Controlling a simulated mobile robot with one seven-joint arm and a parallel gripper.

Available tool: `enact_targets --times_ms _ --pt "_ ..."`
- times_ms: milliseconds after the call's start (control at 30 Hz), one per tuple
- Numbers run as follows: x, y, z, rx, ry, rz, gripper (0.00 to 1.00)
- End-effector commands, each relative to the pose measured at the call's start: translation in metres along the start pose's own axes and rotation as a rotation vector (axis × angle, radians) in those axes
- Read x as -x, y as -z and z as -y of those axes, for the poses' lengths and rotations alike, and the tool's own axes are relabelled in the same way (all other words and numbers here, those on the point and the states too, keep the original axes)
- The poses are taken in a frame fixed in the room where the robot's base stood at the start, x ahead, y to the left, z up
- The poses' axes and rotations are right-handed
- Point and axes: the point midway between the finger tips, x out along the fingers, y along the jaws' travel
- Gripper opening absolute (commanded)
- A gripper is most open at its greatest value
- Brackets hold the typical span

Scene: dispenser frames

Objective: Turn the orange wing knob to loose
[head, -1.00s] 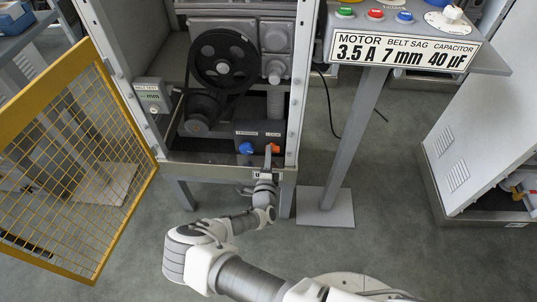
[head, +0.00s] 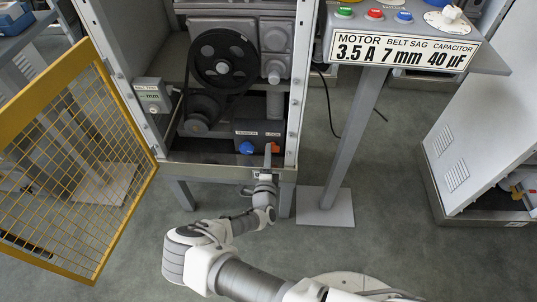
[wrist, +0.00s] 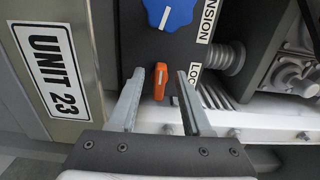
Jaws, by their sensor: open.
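The orange wing knob (head: 274,147) is on the dark panel low in the open machine cabinet, below the LOCK label. In the wrist view the orange wing knob (wrist: 160,81) stands between my two fingers, its wing roughly in line with them. My gripper (wrist: 158,85) is open, one finger on each side of the knob, with a visible gap on both sides. In the head view my gripper (head: 267,160) reaches up to the knob from below and partly covers it.
A blue knob (head: 246,148) sits left of the orange one, under the TENSION label. A belt and pulley (head: 223,59) are above. A yellow mesh door (head: 80,150) stands open at left. A button console (head: 400,40) on a post is at right.

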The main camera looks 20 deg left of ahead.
Motion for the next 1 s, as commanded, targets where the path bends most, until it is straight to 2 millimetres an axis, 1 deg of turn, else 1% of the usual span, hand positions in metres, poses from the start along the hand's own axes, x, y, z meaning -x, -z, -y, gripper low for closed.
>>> enact_targets --times_ms 67,167,500,600,700,833,1000 --pt "0.008 -0.001 0.002 0.0 -0.001 0.002 0.49" --pt "0.025 -0.001 0.003 0.001 -0.002 0.002 0.49" --pt "0.108 -0.001 0.002 0.002 -0.003 0.003 0.49" --pt "0.13 -0.001 0.002 0.002 -0.002 0.003 0.49" --pt "0.148 0.0 0.002 0.002 -0.002 0.002 0.49" --pt "0.164 0.0 0.001 0.001 -0.001 0.0 0.49" --pt "0.172 0.0 0.0 0.001 -0.001 0.0 0.49"
